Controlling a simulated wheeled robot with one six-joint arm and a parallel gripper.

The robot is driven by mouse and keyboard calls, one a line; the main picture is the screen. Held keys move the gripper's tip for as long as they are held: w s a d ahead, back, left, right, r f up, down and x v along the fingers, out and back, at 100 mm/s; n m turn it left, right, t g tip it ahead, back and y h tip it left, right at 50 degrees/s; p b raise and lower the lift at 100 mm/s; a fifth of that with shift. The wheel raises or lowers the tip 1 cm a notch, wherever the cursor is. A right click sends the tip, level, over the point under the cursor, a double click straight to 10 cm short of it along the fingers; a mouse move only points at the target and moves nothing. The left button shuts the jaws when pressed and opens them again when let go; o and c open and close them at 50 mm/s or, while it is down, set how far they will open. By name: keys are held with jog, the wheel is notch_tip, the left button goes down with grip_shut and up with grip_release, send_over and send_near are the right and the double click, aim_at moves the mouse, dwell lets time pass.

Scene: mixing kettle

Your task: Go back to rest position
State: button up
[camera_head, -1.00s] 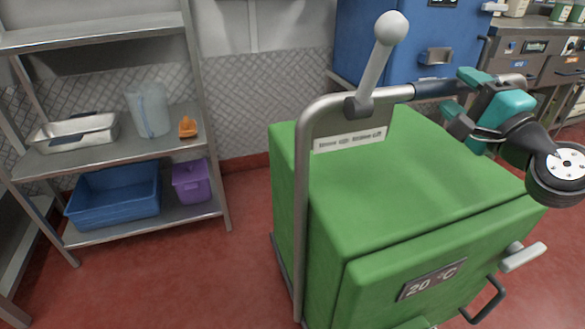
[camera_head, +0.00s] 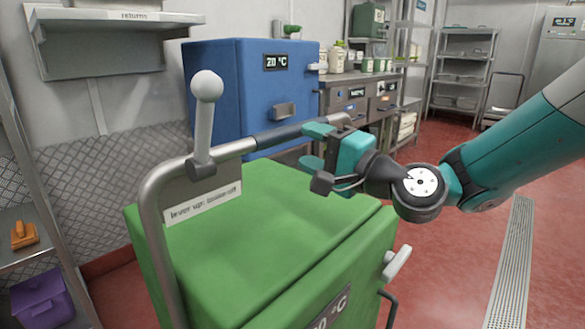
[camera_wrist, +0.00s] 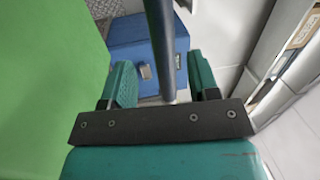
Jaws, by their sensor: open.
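My gripper (camera_head: 312,147) is open at the right-hand part of a grey metal bar with a dark sleeve (camera_head: 279,137). The bar rises beside a green cabinet-like unit (camera_head: 270,215) and bends across its top. In the wrist view, a dark bar (camera_wrist: 161,45) runs between the two teal fingers of my gripper (camera_wrist: 161,82), with gaps seen at its sides; whether a finger touches it I cannot tell. A white ball-topped lever (camera_head: 204,120) stands upright on the bar, above a label plate (camera_head: 203,204).
A blue cabinet (camera_head: 230,90) stands behind, against the wall, next to a metal counter (camera_head: 350,98). A shelf with an orange item (camera_head: 24,235) and a purple bin (camera_head: 42,302) is at the left. Red floor (camera_head: 450,260) is open at the right, with a drain grate (camera_head: 512,260).

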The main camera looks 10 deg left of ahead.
jog(key=s+d+f+n+g+h, duration=0.35)
jog(key=s+d, duration=0.25)
jog(key=s, duration=0.3)
jog(key=s+d+f+n+g+h+p, duration=0.1)
jog(key=s+d+f+n+g+h, duration=0.1)
jog(key=s+d+n+g+h, duration=0.5)
jog(key=s+d+f+n+g+h, duration=0.1)
jog(key=s+d+f+n+h, duration=0.3)
jog(key=s, duration=0.7)
notch_tip(320, 180, up, 34)
jog(key=m+y+p, duration=0.1)
jog(key=y+p, duration=0.1)
jog(key=p, duration=3)
jog(key=shift+d+f, duration=0.15)
jog(key=shift+w+m+t+y, duration=0.1)
jog(key=shift+m+t+y, duration=0.15)
jog(key=shift+c, duration=0.5)
